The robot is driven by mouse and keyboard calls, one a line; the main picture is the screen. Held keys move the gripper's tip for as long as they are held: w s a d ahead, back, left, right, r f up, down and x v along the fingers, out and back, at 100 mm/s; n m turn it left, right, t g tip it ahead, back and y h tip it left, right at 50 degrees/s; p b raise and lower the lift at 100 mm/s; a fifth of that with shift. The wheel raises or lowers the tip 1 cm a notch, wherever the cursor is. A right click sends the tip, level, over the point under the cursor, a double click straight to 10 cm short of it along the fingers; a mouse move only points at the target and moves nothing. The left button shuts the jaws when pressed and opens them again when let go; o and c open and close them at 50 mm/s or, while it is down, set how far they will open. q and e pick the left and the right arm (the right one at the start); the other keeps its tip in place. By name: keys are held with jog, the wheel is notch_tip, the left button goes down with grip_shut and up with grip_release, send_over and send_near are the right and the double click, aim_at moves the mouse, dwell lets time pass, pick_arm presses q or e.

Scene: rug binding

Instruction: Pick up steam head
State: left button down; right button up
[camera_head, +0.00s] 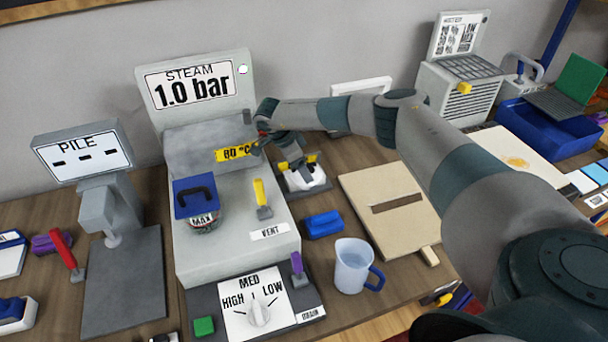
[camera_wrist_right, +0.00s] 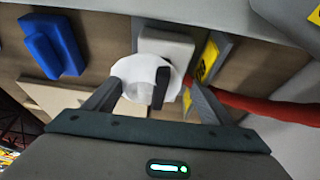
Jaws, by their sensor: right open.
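What looks like the steam head is a white rounded piece (camera_head: 305,179) on a small dark stand behind the blue block, with yellow marks beside it. In the right wrist view the white piece (camera_wrist_right: 136,72) lies between the two fingers. My right gripper (camera_head: 292,163) reaches in from the right and points down over it. It also shows in the right wrist view (camera_wrist_right: 155,98), fingers spread, one on each side of the white piece. I cannot tell whether the fingers touch it. My left gripper is not in view.
The steam unit (camera_head: 235,235) with its blue-capped tank (camera_head: 196,198) stands just left of the stand. A blue block (camera_head: 323,224), a jug (camera_head: 352,268) and a slotted board (camera_head: 395,205) lie nearby. A red hose (camera_wrist_right: 270,106) runs beside the gripper.

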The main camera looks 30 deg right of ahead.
aim_at(306, 164)
dwell(0.3)
jog(key=c, duration=1.6)
jog(key=shift+r, duration=0.2)
jog(key=shift+w+r+b, duration=0.1)
jog(key=shift+r+b, duration=0.45)
jog(key=shift+b, duration=0.05)
notch_tip(306, 164, up, 2)
jog(key=shift+r+b, duration=0.2)
jog(key=shift+b, duration=0.6)
jog(key=s+d+r+b, duration=0.1)
jog(key=s+d+r, duration=0.1)
jog(key=s+d+r+b, duration=0.1)
jog(key=s+d+r, duration=0.1)
jog(key=s+d, duration=0.1)
jog(key=s+d+r+b, duration=0.2)
jog(key=s+d+r, duration=0.1)
jog(key=shift+s+d+r, duration=0.1)
jog(key=shift+s+d, duration=0.05)
jog(key=shift+s, duration=0.05)
